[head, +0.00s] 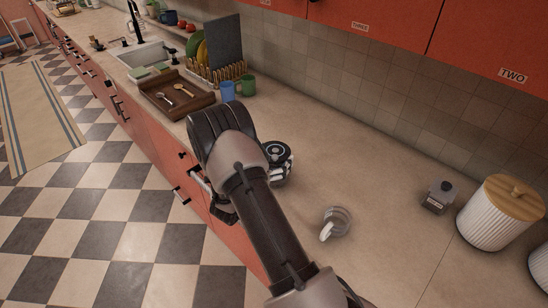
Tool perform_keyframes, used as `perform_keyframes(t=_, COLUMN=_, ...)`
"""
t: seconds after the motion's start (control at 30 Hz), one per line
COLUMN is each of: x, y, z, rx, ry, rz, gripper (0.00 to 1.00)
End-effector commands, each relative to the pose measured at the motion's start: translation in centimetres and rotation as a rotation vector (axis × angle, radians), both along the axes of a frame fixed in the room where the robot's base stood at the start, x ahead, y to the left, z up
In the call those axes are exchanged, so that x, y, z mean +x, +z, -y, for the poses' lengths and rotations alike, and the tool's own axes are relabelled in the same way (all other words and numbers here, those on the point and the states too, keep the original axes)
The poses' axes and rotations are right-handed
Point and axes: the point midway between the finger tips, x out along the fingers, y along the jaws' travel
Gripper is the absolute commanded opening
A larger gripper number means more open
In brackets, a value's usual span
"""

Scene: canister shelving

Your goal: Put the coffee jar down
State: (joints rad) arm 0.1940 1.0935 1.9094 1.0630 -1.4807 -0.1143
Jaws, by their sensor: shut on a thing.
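My gripper (280,166) shows just right of my dark forearm, low over the counter (310,185). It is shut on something. A round dark shape with a pale ring is at its top, and I cannot tell whether this is the coffee jar's lid or part of my gripper. The rest of the jar is not clearly visible; my forearm and gripper cover much of that spot. I cannot tell whether the jar touches the counter.
A clear glass mug (337,221) stands nearer. A small grey labelled container (438,196) and a white ribbed canister (492,218) with a wooden lid stand right. Blue (228,90) and green (247,86) mugs and a wooden tray (160,108) are beyond.

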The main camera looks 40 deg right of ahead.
Motion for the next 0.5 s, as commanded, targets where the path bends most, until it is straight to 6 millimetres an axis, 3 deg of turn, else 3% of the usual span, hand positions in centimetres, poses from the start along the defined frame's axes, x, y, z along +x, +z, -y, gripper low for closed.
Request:
perform_keyframes(t=0.33, x=0.1, y=-0.1, z=0.02, rx=-0.004, ry=0.0, rz=0.004, gripper=0.2)
perform_keyframes(t=0.37, x=0.03, y=-0.28, z=0.0, rx=-0.001, ry=0.0, rz=0.001, gripper=0.87)
perform_keyframes(t=0.5, x=0.03, y=-0.16, z=0.01, rx=-0.001, ry=0.0, rz=0.001, gripper=0.97)
